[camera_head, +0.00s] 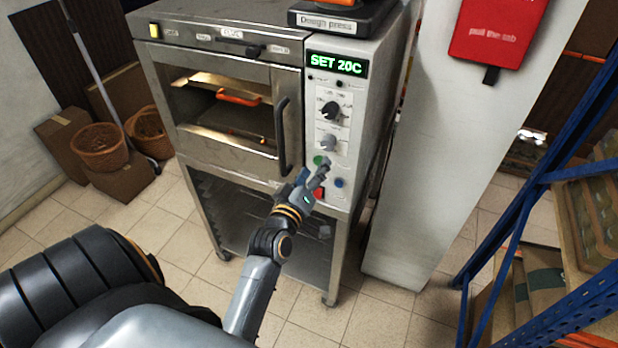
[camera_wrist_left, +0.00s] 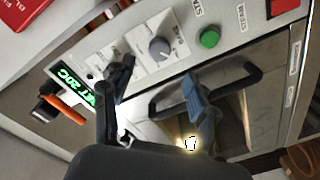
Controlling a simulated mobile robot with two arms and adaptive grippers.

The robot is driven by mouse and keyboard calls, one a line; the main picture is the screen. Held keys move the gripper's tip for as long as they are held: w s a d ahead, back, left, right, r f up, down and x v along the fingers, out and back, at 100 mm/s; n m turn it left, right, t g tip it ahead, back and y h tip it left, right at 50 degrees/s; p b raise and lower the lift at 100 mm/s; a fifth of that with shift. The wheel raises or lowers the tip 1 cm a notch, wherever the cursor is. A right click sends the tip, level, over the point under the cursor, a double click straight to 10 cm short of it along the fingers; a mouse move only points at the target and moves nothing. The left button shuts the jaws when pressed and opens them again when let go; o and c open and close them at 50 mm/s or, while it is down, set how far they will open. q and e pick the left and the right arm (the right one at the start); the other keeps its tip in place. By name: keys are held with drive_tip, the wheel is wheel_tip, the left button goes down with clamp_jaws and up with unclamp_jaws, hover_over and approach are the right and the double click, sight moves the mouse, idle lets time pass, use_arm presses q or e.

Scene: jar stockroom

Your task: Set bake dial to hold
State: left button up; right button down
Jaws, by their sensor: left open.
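The oven (camera_head: 222,156) stands ahead with a control panel on its right side. A black dial (camera_head: 330,109) sits under the green display (camera_head: 336,64), which reads SET 20C. Below it is a grey dial (camera_head: 328,141), apparently the bake dial; in the left wrist view (camera_wrist_left: 160,48) its label is sideways and hard to read. My left gripper (camera_head: 314,170) is open and empty, just below the grey dial and near the green button (camera_head: 320,160). In the wrist view its fingers (camera_wrist_left: 155,92) are apart, with the grey dial beyond the gap. My right gripper is not in view.
A black door handle (camera_head: 282,134) sticks out left of the panel. A blue button (camera_head: 339,183) and a red one (camera_head: 319,195) are low on the panel. A white pillar (camera_head: 440,170) and blue shelving (camera_head: 540,180) stand to the right. Baskets and boxes (camera_head: 99,146) are at left.

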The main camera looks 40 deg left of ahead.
use_arm(q)
drive_tip(key=shift+v, duration=1.5)
